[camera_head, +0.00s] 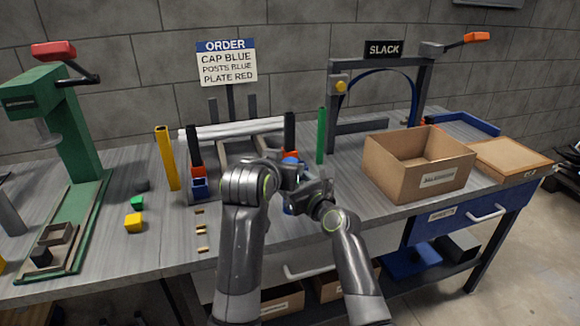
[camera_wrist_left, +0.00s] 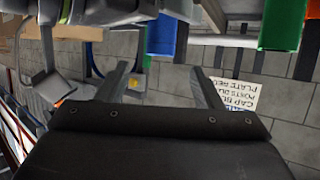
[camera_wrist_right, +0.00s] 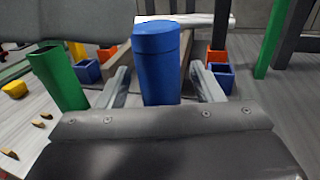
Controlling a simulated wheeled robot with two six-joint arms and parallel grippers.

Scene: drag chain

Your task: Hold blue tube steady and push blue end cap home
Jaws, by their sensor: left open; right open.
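The blue tube (camera_wrist_right: 160,78) stands upright between the open fingers of my right gripper (camera_wrist_right: 160,68) in the right wrist view. The blue end cap (camera_wrist_right: 155,36) is on its top, with a seam line below it. I cannot tell whether the fingers touch the tube. In the head view my arms mostly hide the tube, with a little blue showing. My left gripper (camera_wrist_left: 158,68) is open and empty near the tube's upper part. The left wrist view is inverted and shows a blue piece (camera_wrist_left: 161,35) beyond the fingertips.
An open green tube (camera_wrist_right: 58,75) stands beside the blue one. A cardboard box (camera_head: 418,165) is to the right, a green press (camera_head: 65,140) to the left.

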